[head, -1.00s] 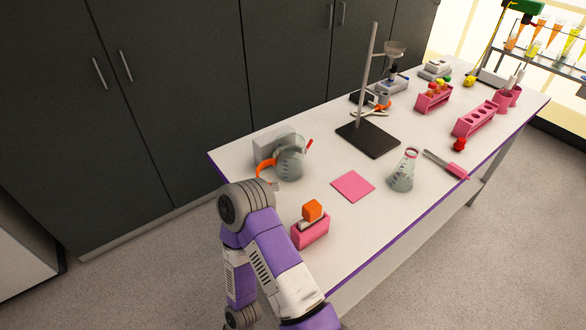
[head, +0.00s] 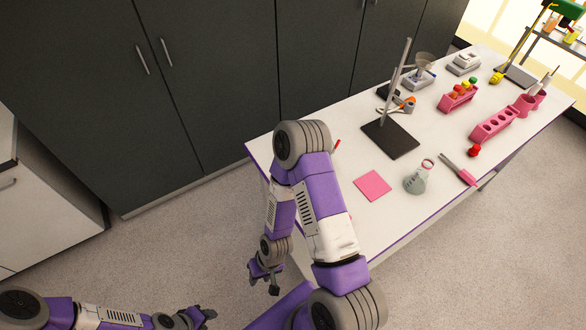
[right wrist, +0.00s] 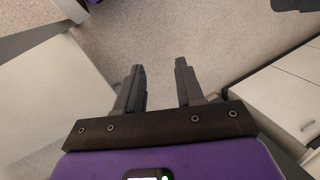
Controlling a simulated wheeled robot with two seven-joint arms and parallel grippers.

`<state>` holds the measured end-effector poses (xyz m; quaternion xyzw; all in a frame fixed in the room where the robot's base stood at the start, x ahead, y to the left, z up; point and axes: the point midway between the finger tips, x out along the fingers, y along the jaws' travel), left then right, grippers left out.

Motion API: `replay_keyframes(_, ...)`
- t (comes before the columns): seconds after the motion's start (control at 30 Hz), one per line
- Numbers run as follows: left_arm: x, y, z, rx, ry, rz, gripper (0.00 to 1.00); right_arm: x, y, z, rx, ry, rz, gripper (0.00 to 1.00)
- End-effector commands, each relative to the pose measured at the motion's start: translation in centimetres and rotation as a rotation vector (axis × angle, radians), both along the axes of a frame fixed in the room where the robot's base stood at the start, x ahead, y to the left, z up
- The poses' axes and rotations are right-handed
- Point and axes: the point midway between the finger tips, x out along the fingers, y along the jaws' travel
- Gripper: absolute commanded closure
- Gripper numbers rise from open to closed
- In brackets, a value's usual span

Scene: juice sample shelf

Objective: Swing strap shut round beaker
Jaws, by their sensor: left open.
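My right gripper (head: 266,284) hangs beyond the bench's near left edge, over the floor. In the right wrist view its two fingers (right wrist: 160,85) stand apart with nothing between them, so it is open. My left gripper (head: 205,316) is low at the bottom left, open, well away from the bench.
The white bench (head: 345,215) carries a pink square (head: 373,186), a flask (head: 416,180), a stand with a dark base (head: 390,139) and pink racks (head: 494,124). Dark cupboards (head: 215,80) stand behind. Open floor (head: 190,235) lies left of the bench.

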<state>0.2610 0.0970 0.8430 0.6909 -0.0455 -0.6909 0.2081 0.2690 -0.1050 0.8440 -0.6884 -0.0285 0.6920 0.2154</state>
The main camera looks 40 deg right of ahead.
Motion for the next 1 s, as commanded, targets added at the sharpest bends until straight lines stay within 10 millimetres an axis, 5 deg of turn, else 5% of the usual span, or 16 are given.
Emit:
replay_keyframes(0.03, 0.0, 0.0, 3.0, 0.000, 0.000, 0.000, 0.57, 0.9, -0.7, 3.1, -0.010, 0.001, -0.024, 0.63)
replay_keyframes(0.17, 0.0, 0.0, 6.5, 0.000, 0.000, 0.000, 0.57, 5.7, -5.8, 8.6, -0.080, 0.031, -0.205, 0.63)
replay_keyframes(0.3, 0.0, 0.0, 6.0, 0.000, 0.000, 0.000, 0.57, 10.6, -13.6, 13.1, -0.173, 0.093, -0.509, 0.63)
replay_keyframes(0.53, 0.0, 0.0, 5.7, 0.000, 0.000, 0.000, 0.57, 12.8, -21.7, 20.3, -0.253, 0.155, -0.869, 0.63)
replay_keyframes(0.7, 0.0, 0.0, 5.7, 0.000, 0.000, 0.000, 0.57, 12.7, -23.4, 21.4, -0.268, 0.175, -0.953, 0.63)
replay_keyframes(1.0, 0.0, 0.0, 5.8, 0.000, 0.000, 0.000, 0.57, 12.8, -23.3, 16.8, -0.270, 0.181, -0.954, 0.63)
